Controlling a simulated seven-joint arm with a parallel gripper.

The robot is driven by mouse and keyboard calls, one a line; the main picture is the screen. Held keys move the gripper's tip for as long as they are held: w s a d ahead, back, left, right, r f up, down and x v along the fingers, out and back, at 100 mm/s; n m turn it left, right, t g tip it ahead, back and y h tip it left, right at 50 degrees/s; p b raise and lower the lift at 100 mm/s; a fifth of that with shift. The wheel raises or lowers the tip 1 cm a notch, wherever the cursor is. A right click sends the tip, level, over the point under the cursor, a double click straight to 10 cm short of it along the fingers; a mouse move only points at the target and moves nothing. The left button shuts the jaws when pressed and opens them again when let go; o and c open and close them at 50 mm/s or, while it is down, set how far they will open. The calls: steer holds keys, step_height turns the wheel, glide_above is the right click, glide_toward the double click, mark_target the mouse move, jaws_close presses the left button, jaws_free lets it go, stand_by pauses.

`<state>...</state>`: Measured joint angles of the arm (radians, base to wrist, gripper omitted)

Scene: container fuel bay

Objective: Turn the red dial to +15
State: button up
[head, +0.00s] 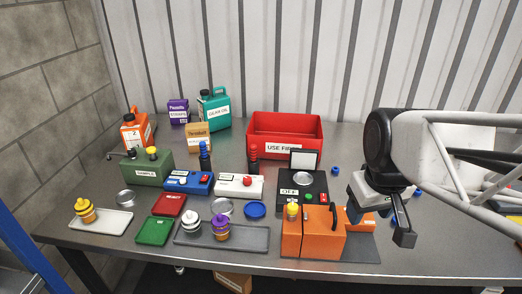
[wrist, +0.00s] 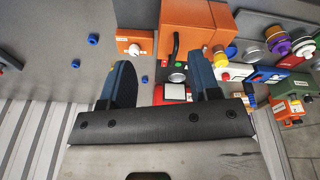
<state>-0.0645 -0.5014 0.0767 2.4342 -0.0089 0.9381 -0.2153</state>
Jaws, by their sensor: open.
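A round red knob (head: 247,180), the only red dial-like part I can make out, sits on a white box (head: 228,186) mid-table in the head view. The same knob seems to show in the wrist view (wrist: 223,76), small and partly behind my finger. Its pointer and scale are too small to read. My gripper (head: 393,218) hangs over the right side of the table, well right of the white box, pointing down. In the wrist view its two blue fingers (wrist: 161,72) stand wide apart with nothing held between them.
A tall orange box (head: 318,232) with a black handle stands between my gripper and the white box. A small orange box with a white dial (wrist: 135,49) lies behind it. A black box (head: 303,188), blue box (head: 188,182) and red bin (head: 285,130) stand close by.

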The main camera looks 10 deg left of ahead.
steer(key=w+a+n, duration=0.4)
steer(key=w+a, duration=0.1)
steer(key=w, duration=0.4)
steer(key=n+g, duration=0.2)
steer(key=n, duration=1.1)
glide_toward(247, 178)
steer(key=shift+s+d+f, duration=0.1)
steer(key=shift+d+f, duration=0.35)
steer(key=shift+a+f+n, duration=0.25)
steer(key=shift+a+n, duration=0.15)
steer(key=shift+a, duration=0.05)
steer(key=shift+f, duration=3.9)
steer(key=shift+c, duration=0.4)
